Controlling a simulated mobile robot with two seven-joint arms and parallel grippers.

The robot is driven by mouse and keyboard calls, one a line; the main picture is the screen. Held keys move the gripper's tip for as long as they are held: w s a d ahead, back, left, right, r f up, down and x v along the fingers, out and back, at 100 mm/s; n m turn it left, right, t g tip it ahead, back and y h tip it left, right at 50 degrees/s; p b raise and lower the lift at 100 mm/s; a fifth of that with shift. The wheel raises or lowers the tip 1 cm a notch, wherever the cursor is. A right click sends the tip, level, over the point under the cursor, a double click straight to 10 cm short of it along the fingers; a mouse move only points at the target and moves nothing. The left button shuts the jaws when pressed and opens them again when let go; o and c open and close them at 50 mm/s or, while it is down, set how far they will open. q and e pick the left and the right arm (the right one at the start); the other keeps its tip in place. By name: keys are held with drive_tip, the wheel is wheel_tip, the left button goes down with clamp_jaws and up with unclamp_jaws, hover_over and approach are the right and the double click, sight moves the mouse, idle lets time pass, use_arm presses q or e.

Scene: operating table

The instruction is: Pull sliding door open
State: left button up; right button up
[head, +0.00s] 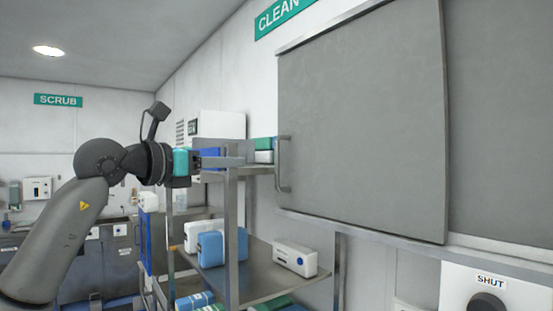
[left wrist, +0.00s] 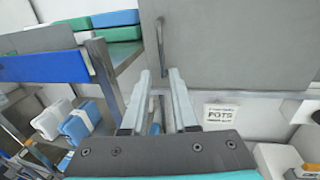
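The grey sliding door (head: 365,120) hangs from a rail on the right wall in the head view; it also fills the upper right of the left wrist view (left wrist: 230,45). Its vertical bar handle (head: 283,165) is near the door's left edge. My left gripper (head: 243,154) is left of the handle, with a visible gap to it. In the left wrist view the two fingers (left wrist: 160,76) are apart with nothing between them, and the handle (left wrist: 161,45) lies just beyond the fingertips, roughly centred. My right gripper is not in view.
A metal shelf rack (head: 231,240) with blue, white and green boxes stands below and beside my left arm, close to the gripper. A "SHUT" panel (head: 492,285) is at the lower right. A lower rail (head: 400,243) runs under the door.

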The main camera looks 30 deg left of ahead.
sight(277, 182)
use_arm(q)
drive_tip(key=shift+w+d+p, duration=0.45)
drive_tip(key=shift+w+p, duration=0.7)
drive_tip(key=shift+w, duration=1.1)
drive_tip(key=shift+w+d+p, duration=0.5)
drive_tip(key=shift+w+p, duration=0.7)
drive_tip(key=shift+w, duration=1.05)
drive_tip(key=shift+w+d+p, duration=0.45)
drive_tip(key=shift+w+p, duration=0.7)
drive_tip(key=shift+w, duration=1.1)
drive_tip(key=shift+c, duration=0.2)
clamp_jaws()
